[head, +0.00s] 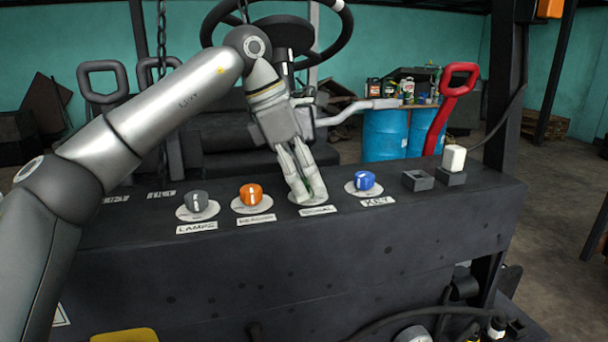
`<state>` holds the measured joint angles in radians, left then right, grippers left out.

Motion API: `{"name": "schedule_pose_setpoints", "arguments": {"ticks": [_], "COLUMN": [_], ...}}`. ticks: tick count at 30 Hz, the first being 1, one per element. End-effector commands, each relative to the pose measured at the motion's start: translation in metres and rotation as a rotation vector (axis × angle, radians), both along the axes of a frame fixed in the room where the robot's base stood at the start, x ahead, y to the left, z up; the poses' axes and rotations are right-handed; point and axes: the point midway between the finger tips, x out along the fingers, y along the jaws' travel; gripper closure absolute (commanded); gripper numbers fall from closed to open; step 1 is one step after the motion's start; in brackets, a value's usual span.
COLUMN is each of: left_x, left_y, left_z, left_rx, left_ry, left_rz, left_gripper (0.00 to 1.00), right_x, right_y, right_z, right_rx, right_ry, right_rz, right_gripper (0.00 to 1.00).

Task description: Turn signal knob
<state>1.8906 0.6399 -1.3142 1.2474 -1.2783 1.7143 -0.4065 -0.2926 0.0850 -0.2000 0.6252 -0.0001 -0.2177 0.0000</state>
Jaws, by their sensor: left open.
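My left gripper (311,192) reaches down onto the dark panel (400,230), with its fingertips at the round plate (304,198) above a label (318,211) that seems to read SIGNAL. The fingers are open by a small gap and cover the signal knob, so its position and any contact cannot be told. To the left are the grey LAMPS knob (196,201) and the orange knob (251,194). To the right is the blue KEY knob (364,181). My right gripper is out of view.
A red lever handle (459,79) rises behind the panel at right. A white block (454,158) and a low dark square socket (418,180) stand at the panel's right end. The steering wheel (338,35) is behind my arm. The panel's front face is clear.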

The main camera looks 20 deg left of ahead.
Motion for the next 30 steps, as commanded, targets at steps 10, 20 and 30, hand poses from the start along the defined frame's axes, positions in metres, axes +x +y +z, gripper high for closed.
{"name": "schedule_pose_setpoints", "arguments": {"ticks": [10, 20, 30], "left_x": [0.000, 0.000, 0.002], "left_y": [0.000, 0.000, 0.001], "left_z": [0.000, 0.001, 0.006], "left_rx": [0.000, 0.000, -0.003], "left_ry": [0.000, 0.001, 0.004], "left_rz": [0.001, -0.013, -0.182], "left_gripper": [0.75, 0.91, 0.91], "right_x": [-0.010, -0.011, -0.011], "right_y": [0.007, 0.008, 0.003], "right_z": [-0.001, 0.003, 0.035], "right_rx": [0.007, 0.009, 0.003], "right_ry": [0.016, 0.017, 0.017], "right_rz": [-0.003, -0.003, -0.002], "right_gripper": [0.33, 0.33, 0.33]}}
